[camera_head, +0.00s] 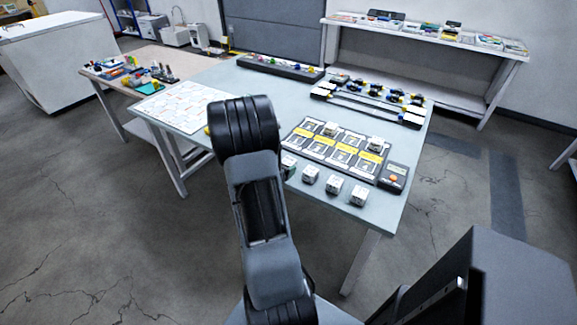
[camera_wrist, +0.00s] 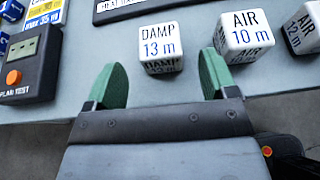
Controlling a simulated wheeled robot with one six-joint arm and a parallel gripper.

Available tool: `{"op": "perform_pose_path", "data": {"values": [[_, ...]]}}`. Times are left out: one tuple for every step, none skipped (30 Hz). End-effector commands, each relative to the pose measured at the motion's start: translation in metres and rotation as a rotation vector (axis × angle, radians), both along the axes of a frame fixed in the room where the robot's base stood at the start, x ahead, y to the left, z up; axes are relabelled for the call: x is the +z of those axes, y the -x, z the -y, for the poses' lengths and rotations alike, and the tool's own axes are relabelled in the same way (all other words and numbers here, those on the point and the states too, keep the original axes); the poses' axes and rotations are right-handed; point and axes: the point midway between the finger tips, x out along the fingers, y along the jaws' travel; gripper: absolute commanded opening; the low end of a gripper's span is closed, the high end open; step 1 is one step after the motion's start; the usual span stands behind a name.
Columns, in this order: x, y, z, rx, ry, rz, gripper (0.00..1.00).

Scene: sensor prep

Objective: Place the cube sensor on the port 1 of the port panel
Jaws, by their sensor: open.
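My gripper (camera_wrist: 160,82) is open, its two green fingertips spread apart with no cube held. In the wrist view a white cube marked DAMP 13 m (camera_wrist: 160,48) lies ahead of the gap between the fingertips. A cube marked AIR 10 m (camera_wrist: 243,36) is just beyond the right fingertip, and one marked AIR 12 m (camera_wrist: 304,30) is cut off at the right edge. In the head view several cubes (camera_head: 334,187) stand along the table's front edge. The port panel (camera_head: 312,151) lies behind them, with cubes on some ports (camera_head: 375,144). My arm hides the gripper there.
A dark tester with an orange button (camera_head: 393,177) is at the panel's right end; it also shows in the wrist view (camera_wrist: 30,62). Racks with small parts (camera_head: 370,103) stand behind. Bare tabletop (camera_head: 375,216) shows at the front right.

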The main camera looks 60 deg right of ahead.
Motion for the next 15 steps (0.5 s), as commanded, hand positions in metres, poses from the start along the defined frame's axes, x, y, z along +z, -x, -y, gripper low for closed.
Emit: {"op": "perform_pose_path", "data": {"values": [[-0.001, 0.0, 0.002, -0.001, 0.0, 0.0, 0.79], [-0.001, 0.0, 0.003, -0.001, -0.001, 0.001, 0.79], [-0.003, 0.001, 0.007, -0.002, -0.001, 0.0, 0.79], [-0.004, 0.001, 0.01, -0.002, -0.002, 0.0, 0.79], [-0.006, 0.001, 0.014, -0.003, -0.002, 0.0, 0.79], [-0.008, 0.002, 0.019, -0.003, -0.002, 0.0, 0.79], [-0.01, 0.002, 0.023, -0.003, -0.002, 0.0, 0.79], [-0.011, 0.002, 0.027, -0.003, -0.002, 0.0, 0.79], [-0.013, 0.002, 0.032, -0.003, -0.002, 0.0, 0.79], [-0.015, 0.002, 0.036, -0.003, -0.001, 0.0, 0.79], [-0.016, 0.002, 0.038, -0.003, -0.001, 0.0, 0.79], [-0.017, 0.002, 0.042, -0.002, -0.001, 0.0, 0.79], [-0.018, 0.002, 0.044, -0.002, -0.001, 0.0, 0.79], [-0.019, 0.002, 0.046, -0.002, -0.001, 0.0, 0.79], [-0.02, 0.002, 0.047, -0.001, -0.001, 0.001, 0.79]]}}
